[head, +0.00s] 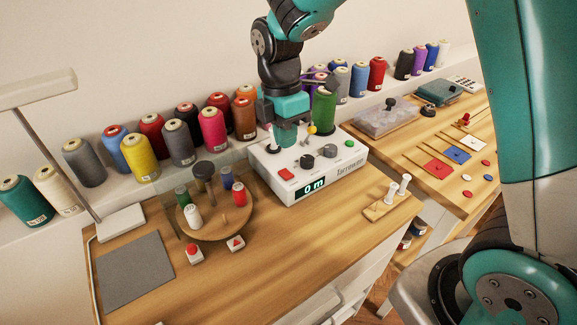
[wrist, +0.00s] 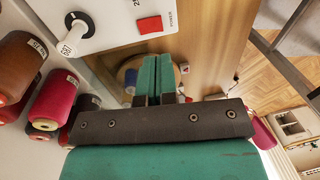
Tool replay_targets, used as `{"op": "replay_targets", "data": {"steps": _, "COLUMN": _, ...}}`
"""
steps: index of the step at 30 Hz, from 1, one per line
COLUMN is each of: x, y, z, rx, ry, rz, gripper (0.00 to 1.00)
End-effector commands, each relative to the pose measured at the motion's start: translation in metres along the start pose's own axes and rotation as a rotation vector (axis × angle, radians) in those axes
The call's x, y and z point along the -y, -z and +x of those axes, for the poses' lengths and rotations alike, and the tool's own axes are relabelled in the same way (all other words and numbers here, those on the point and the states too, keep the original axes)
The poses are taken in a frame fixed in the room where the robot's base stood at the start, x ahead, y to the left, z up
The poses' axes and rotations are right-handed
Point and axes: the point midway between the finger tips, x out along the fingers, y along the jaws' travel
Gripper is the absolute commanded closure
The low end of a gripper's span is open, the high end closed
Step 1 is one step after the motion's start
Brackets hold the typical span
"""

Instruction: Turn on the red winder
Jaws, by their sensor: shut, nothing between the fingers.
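The winder (head: 318,166) is a white box lettered "Tarrowen" on the wooden table, with black knobs and a green button on top. Its display (head: 313,187) reads "0 m". A red power switch (head: 284,174) sits at its front left corner; the wrist view shows the switch (wrist: 149,25) beside the word POWER. A green spool (head: 324,112) stands at the back of the winder. My gripper (head: 286,142) is shut and empty, pointing down over the winder's left part, behind the switch. In the wrist view its fingertips (wrist: 156,62) are close together and apart from the switch.
A round wooden stand (head: 215,224) with small spools is left of the winder. Large thread cones line the shelf behind.

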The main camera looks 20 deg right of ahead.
Motion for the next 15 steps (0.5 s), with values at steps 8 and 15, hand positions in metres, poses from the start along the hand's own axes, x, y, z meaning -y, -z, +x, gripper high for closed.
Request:
{"op": "replay_targets", "data": {"steps": 8, "x": 0.001, "y": 0.000, "z": 0.055, "rx": 0.000, "ry": 0.003, "rz": 0.000, "gripper": 1.00}}
{"op": "replay_targets", "data": {"steps": 15, "x": 0.001, "y": 0.000, "z": 0.074, "rx": 0.000, "ry": 0.000, "rz": 0.000, "gripper": 1.00}}
